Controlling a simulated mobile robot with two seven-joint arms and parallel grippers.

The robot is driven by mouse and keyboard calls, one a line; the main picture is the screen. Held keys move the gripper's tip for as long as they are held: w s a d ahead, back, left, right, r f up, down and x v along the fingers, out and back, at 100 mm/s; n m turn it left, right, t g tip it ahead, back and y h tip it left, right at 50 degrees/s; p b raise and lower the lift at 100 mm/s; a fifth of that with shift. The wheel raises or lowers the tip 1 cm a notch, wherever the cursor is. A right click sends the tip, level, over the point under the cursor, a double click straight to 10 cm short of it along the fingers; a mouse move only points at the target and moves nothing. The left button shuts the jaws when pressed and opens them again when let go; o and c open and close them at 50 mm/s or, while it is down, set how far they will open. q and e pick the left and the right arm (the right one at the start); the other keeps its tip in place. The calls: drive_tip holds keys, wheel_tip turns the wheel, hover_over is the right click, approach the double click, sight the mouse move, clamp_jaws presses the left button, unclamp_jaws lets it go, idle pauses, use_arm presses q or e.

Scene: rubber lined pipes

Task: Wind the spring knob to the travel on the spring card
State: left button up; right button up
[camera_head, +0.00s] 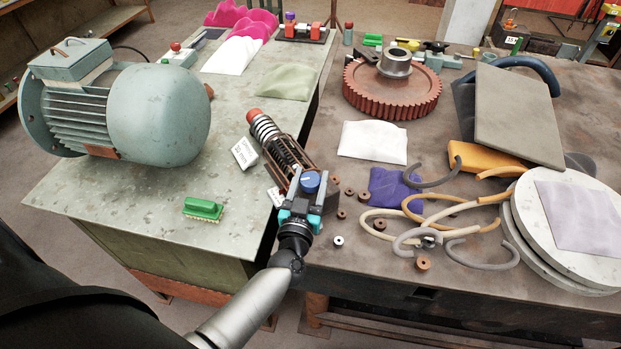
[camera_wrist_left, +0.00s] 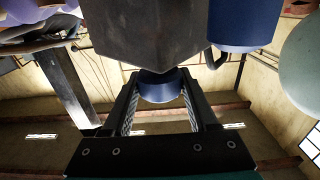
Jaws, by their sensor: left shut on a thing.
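The spring unit (camera_head: 288,152) lies at the seam between the two tables, with a dark coil spring and a reddish ribbed end. The blue spring knob (camera_head: 311,181) is at its near end. My left gripper (camera_head: 308,190) has its fingers on either side of the knob and is shut on it. In the left wrist view the knob (camera_wrist_left: 159,86) sits between the two fingers, below a dark grey block (camera_wrist_left: 155,35). The white spring card (camera_head: 245,153) stands left of the unit; its number looks like 30 mm. My right gripper is not in view.
A large green motor (camera_head: 150,110) stands on the left table, with a green brush (camera_head: 203,209) in front. Several small brown rings (camera_head: 342,214) and curved hose pieces (camera_head: 385,225) lie just right of my gripper. A red gear (camera_head: 392,95) stands farther back.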

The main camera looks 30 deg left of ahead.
use_arm(q)
drive_tip(key=c, duration=0.6)
drive_tip(key=shift+m+h, duration=0.3)
drive_tip(key=shift+h, duration=0.1)
